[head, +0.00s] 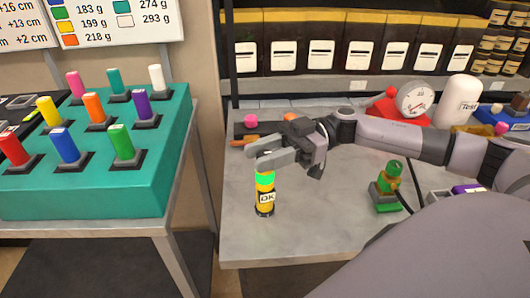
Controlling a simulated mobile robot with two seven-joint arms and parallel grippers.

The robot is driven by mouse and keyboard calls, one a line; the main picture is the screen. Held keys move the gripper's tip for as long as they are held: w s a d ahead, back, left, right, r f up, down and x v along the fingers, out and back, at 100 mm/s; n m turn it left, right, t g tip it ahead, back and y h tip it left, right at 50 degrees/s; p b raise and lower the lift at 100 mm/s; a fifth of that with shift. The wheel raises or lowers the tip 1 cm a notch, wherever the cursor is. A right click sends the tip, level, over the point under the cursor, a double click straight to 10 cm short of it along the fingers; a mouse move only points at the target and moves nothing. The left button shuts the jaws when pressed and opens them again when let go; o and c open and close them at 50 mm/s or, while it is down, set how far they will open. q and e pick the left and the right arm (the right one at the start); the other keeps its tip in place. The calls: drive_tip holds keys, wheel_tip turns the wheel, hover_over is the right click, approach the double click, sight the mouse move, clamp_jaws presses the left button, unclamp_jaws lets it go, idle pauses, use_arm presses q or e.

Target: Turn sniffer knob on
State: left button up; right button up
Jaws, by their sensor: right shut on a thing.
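A small upright cylinder (265,198), likely the sniffer, stands on the grey table near its front left. It has yellow and black bands, a bright green band near its top and a label that seems to read "OK". My right gripper (268,162) reaches in from the right and is shut on the top of this cylinder. The fingers hide the knob, so I cannot see its shape or how far it is turned. My left gripper is not in view.
A gauge (416,99) on a red base and a white canister (458,100) are behind. A teal block (100,190) with coloured pegs is left.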

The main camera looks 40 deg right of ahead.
drive_tip(key=o, duration=0.9)
drive_tip(key=shift+o, duration=0.2)
drive_tip(key=d+b, duration=0.1)
drive_tip(key=d, duration=0.6)
drive_tip(key=shift+s, duration=0.4)
